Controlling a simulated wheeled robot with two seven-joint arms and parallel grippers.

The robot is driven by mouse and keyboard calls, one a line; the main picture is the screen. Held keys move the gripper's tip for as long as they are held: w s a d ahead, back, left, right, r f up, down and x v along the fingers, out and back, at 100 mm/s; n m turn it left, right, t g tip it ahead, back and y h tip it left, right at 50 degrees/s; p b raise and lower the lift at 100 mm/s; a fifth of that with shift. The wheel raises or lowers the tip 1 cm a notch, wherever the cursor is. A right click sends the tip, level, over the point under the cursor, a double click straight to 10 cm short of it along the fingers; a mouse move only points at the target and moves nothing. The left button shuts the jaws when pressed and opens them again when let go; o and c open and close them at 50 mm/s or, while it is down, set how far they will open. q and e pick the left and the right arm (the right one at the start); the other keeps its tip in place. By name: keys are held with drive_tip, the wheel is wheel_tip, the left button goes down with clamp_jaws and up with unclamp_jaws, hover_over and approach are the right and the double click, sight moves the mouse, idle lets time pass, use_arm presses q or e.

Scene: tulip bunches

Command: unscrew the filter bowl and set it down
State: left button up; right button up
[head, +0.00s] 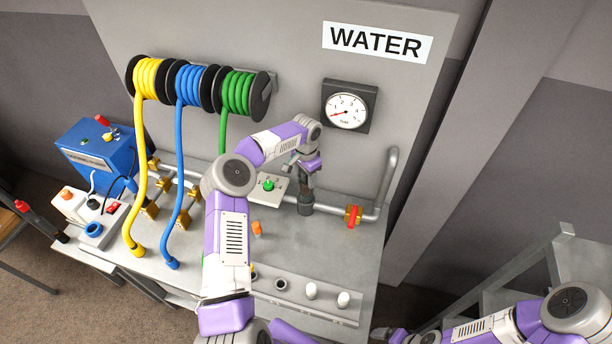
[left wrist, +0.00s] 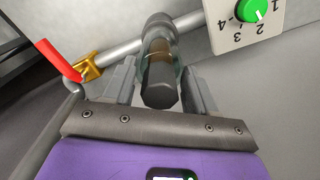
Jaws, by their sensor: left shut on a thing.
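The filter bowl (left wrist: 160,75) is a clear cup with a brownish insert and a dark end facing the left wrist camera. It is in line with the dark filter head (left wrist: 158,28) on the grey pipe; whether the thread still holds it I cannot tell. My left gripper (left wrist: 159,88) is shut on the bowl, with a finger on each side. In the head view, my left gripper (head: 308,182) reaches down from above to the dark filter head (head: 305,207) and hides most of the bowl. My right gripper (head: 380,334) is small at the bottom edge, with its fingers unclear.
A valve with a red handle (head: 354,216) sits on the pipe right of the filter. A box with a green knob (head: 268,184) is close on the left. A grey rack (head: 325,309) with white pieces stands at the bench front.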

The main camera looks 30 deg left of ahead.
use_arm(q)
drive_tip(key=n+b, duration=0.1)
drive_tip(key=n, duration=0.2)
drive_tip(key=shift+n+b, duration=0.3)
drive_tip(key=shift+b, duration=0.1)
drive_tip(key=shift+r+n, duration=0.1)
drive_tip(key=shift+n, duration=0.7)
drive_tip(key=n+b, duration=0.1)
drive_tip(key=n, duration=0.2)
drive_tip(key=shift+n+b, duration=0.3)
drive_tip(key=shift+b, duration=0.1)
drive_tip(key=shift+n, duration=0.8)
drive_tip(key=o, duration=1.2)
drive_tip(key=shift+r, duration=0.1)
drive_tip(key=shift+c, duration=0.2)
